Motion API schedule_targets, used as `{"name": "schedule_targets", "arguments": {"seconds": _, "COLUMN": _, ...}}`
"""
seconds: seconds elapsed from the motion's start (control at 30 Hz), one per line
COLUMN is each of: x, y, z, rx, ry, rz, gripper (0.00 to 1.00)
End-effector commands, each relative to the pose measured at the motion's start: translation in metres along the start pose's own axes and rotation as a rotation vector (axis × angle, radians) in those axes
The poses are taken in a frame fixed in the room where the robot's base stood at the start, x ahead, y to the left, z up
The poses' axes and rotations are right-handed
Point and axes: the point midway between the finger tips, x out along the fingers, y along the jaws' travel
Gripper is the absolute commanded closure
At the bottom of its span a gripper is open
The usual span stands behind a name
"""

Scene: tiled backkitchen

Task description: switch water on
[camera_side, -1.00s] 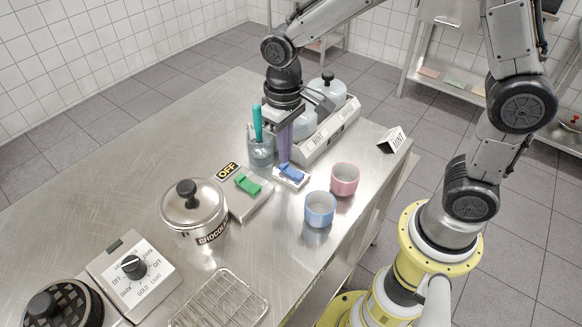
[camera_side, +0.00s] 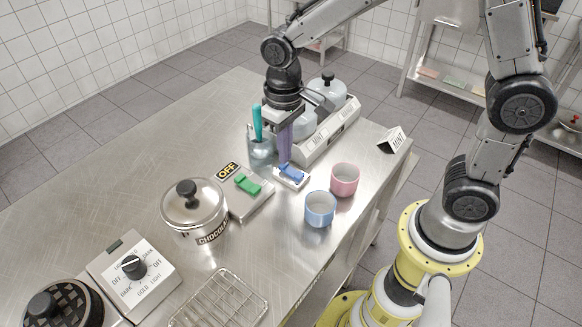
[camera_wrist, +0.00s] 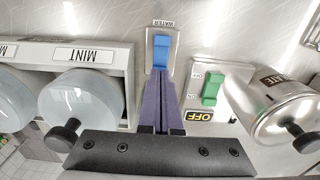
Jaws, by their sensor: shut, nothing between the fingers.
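The water switch is a blue rocker (camera_side: 292,172) on a small pale plate on the steel table. It also shows in the wrist view (camera_wrist: 161,52), on a plate marked WATER. My gripper (camera_side: 285,158) points down at the left far end of this switch, its purple fingers together and empty. In the wrist view the closed fingertips (camera_wrist: 160,76) sit at the near end of the blue rocker. They are touching or very close; I cannot tell which. The rocker's near end is partly hidden by the fingers.
A glass (camera_side: 260,152) with a teal-handled tool stands close left of my fingers. A green switch (camera_side: 248,184) with an OFF sign (camera_side: 228,171) lies left. Blue (camera_side: 320,209) and pink (camera_side: 344,179) cups stand at the right. A lidded chocolate pot (camera_side: 194,207) and MINT-labelled containers (camera_wrist: 85,105) are nearby.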

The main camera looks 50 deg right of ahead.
Motion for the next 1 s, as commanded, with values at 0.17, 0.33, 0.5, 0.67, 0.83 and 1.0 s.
{"name": "schedule_targets", "arguments": {"seconds": 0.17, "x": 0.003, "y": 0.000, "z": 0.000, "rx": 0.000, "ry": -0.001, "rz": 0.000, "gripper": 1.00}}
{"name": "schedule_targets", "arguments": {"seconds": 0.33, "x": 0.005, "y": 0.000, "z": 0.000, "rx": 0.000, "ry": -0.001, "rz": 0.000, "gripper": 1.00}}
{"name": "schedule_targets", "arguments": {"seconds": 0.5, "x": 0.008, "y": 0.000, "z": 0.000, "rx": 0.000, "ry": -0.001, "rz": 0.000, "gripper": 1.00}}
{"name": "schedule_targets", "arguments": {"seconds": 0.67, "x": 0.010, "y": 0.000, "z": 0.000, "rx": 0.000, "ry": -0.002, "rz": 0.000, "gripper": 1.00}}
{"name": "schedule_targets", "arguments": {"seconds": 0.83, "x": 0.012, "y": 0.000, "z": 0.000, "rx": 0.000, "ry": -0.001, "rz": 0.000, "gripper": 1.00}}
{"name": "schedule_targets", "arguments": {"seconds": 1.0, "x": 0.014, "y": 0.000, "z": 0.000, "rx": 0.000, "ry": -0.001, "rz": 0.000, "gripper": 1.00}}
